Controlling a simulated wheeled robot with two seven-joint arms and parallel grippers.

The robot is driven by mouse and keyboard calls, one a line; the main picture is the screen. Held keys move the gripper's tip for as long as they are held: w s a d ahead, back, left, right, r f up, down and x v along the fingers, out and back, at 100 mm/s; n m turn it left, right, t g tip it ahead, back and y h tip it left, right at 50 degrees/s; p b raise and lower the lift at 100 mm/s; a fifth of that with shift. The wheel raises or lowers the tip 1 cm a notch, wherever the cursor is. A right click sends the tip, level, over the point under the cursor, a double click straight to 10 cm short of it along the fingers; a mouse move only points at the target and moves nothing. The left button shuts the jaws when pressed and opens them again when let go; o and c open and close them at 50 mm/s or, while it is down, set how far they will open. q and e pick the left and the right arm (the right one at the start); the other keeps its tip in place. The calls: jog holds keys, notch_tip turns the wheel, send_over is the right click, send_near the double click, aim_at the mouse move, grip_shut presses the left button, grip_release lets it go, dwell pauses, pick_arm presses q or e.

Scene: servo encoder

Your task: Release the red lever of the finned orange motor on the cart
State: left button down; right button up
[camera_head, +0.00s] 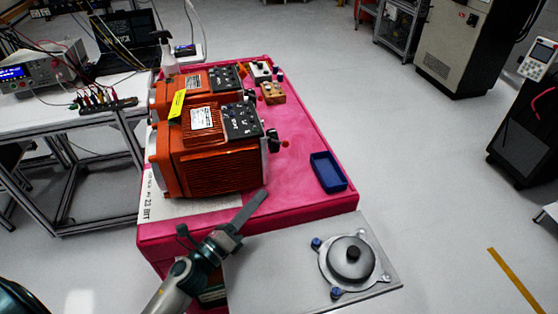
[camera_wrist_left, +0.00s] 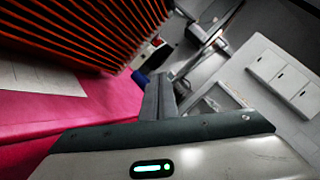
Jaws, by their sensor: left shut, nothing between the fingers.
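The finned orange motor (camera_head: 215,170) stands at the near end of the pink cart (camera_head: 308,205). A black connector (camera_head: 273,140) sits at its right side, with a small red piece (camera_head: 285,144) beside it that may be the red lever; it is too small to tell its position. My left gripper (camera_head: 261,196) is shut and empty, in front of the motor's near right corner and apart from the connector. In the left wrist view the shut fingers (camera_wrist_left: 160,82) point past the motor's dark orange fins (camera_wrist_left: 85,30). My right gripper is not in view.
A second orange motor (camera_head: 185,85) stands behind the first. A blue tray (camera_head: 328,171) lies on the cart's right side. A grey plate with a round fixture (camera_head: 350,258) is at the near end.

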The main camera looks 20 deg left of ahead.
aim_at(280, 143)
pick_arm(q)
jog(key=shift+w, duration=0.1)
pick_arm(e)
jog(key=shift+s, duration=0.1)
